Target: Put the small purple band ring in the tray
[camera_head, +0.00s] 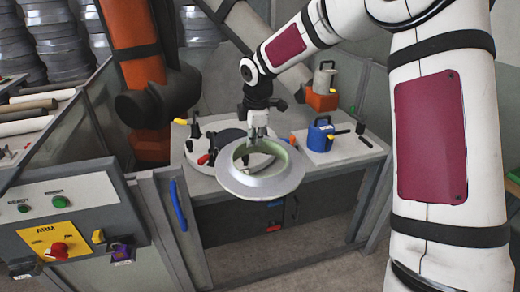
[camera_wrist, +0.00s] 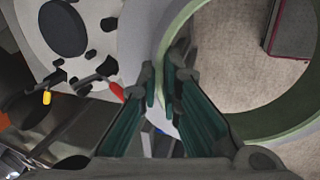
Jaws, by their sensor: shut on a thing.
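My gripper (camera_head: 258,133) is shut on the rim of a wide grey flanged ring (camera_head: 238,186) with a pale green inner wall. It holds the ring in front of the workbench, apparently above the floor. In the wrist view, the two fingers (camera_wrist: 161,88) sit on either side of the wall of the ring (camera_wrist: 180,22), and floor shows through its opening. I cannot make out a small purple band ring in either view. A small dark purple item (camera_head: 121,252) is at the lower edge of the control panel; I cannot tell what it is. I cannot identify a tray.
The workbench (camera_head: 335,153) carries a round white fixture (camera_head: 200,158) with dark holes, a blue device (camera_head: 320,136) and an orange-based device (camera_head: 322,101). An orange robot arm (camera_head: 135,40) stands at left. The control panel (camera_head: 85,190) and a grey barrier (camera_head: 160,215) are nearer.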

